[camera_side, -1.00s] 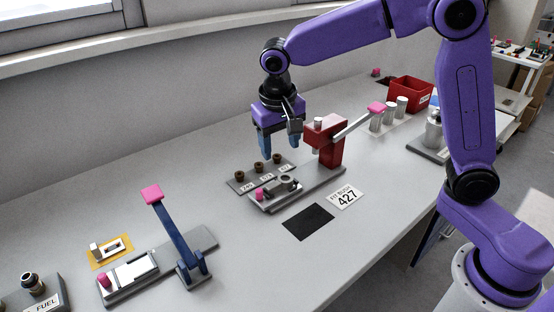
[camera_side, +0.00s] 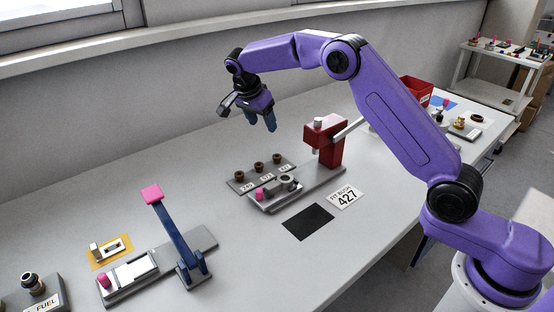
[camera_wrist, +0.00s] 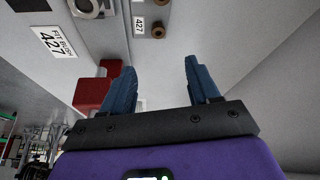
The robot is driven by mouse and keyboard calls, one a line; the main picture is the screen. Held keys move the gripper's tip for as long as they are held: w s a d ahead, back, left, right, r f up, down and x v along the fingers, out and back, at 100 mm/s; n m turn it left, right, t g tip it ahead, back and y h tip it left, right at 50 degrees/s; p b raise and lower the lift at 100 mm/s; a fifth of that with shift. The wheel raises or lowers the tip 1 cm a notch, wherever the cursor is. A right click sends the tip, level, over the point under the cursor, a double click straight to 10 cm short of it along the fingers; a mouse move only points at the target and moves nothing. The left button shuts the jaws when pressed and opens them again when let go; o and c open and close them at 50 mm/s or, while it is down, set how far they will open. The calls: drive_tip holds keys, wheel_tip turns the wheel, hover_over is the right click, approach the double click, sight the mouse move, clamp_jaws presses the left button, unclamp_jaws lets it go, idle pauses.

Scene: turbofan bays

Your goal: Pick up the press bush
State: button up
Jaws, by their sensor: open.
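Three brown press bushes stand in a row on a grey, labelled rack (camera_side: 234,186) in the side view: a left bush (camera_side: 242,175), a middle bush (camera_side: 260,167) and a right bush (camera_side: 277,159). The label by the right one reads 427 in the wrist view, where that bush (camera_wrist: 158,30) shows beyond my fingertips. A white card (camera_side: 345,196) reads "FIT BUSH 427". My gripper (camera_side: 259,119) is open and empty, well above the bench and the rack. Its two blue fingers (camera_wrist: 160,66) are apart in the wrist view, with bare bench between them.
A red press (camera_side: 325,143) with a lever stands right of the rack, behind a grey fixture (camera_side: 272,195) with a pink knob. A black mat (camera_side: 307,222) lies in front. A blue lever press (camera_side: 181,240) stands at left.

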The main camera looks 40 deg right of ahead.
sight(277, 156)
drive_tip(key=x, duration=1.6)
drive_tip(key=shift+s, duration=0.15)
clamp_jaws()
